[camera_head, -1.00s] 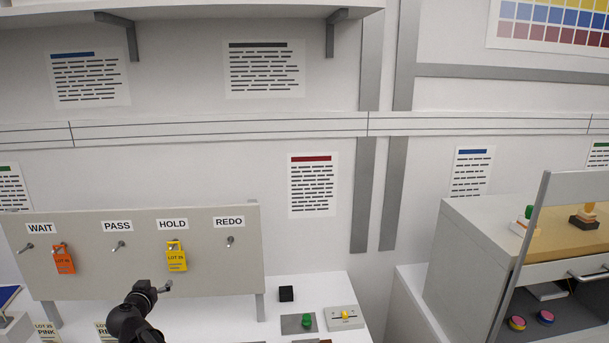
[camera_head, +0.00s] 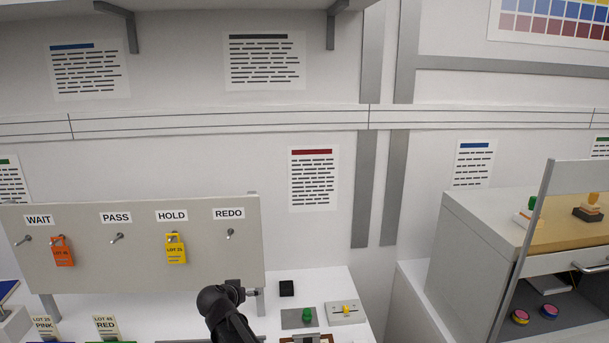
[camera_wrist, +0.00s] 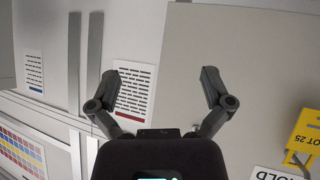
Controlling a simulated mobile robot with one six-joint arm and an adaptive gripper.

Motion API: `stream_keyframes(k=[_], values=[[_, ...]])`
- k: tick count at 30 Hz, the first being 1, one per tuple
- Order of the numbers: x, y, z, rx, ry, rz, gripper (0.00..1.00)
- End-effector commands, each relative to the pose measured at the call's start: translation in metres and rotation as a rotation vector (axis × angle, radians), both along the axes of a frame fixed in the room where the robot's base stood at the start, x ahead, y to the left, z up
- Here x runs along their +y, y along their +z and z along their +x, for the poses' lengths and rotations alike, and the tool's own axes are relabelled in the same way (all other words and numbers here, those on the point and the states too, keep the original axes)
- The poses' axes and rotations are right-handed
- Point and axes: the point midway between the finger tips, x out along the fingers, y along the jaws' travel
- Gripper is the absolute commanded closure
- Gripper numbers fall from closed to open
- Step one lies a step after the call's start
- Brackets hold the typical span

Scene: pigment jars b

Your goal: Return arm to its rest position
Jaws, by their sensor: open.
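My gripper (camera_wrist: 164,88) is open and empty in the wrist view, its two fingers spread apart with the wall and the edge of the tag board behind them. In the head view my dark arm rises from the bottom, and my gripper (camera_head: 250,293) points right, in front of the board's lower right corner. The fingers are too small there to make out well.
The grey board (camera_head: 80,262) has pegs labelled WAIT, PASS, HOLD and REDO. An orange tag (camera_head: 62,251) hangs under WAIT and a yellow tag (camera_head: 176,249) under HOLD. A black block (camera_head: 286,288) stands on the white counter. A cabinet (camera_head: 470,250) stands at right.

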Motion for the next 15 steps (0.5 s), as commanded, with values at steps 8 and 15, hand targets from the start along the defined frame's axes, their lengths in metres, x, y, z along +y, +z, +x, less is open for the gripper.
stream_keyframes(k=[8,15], values=[[-0.114,-0.047,-0.019,0.225,-0.092,-0.030,0.00],[-0.193,-0.082,-0.050,0.425,-0.123,-0.018,0.00]])
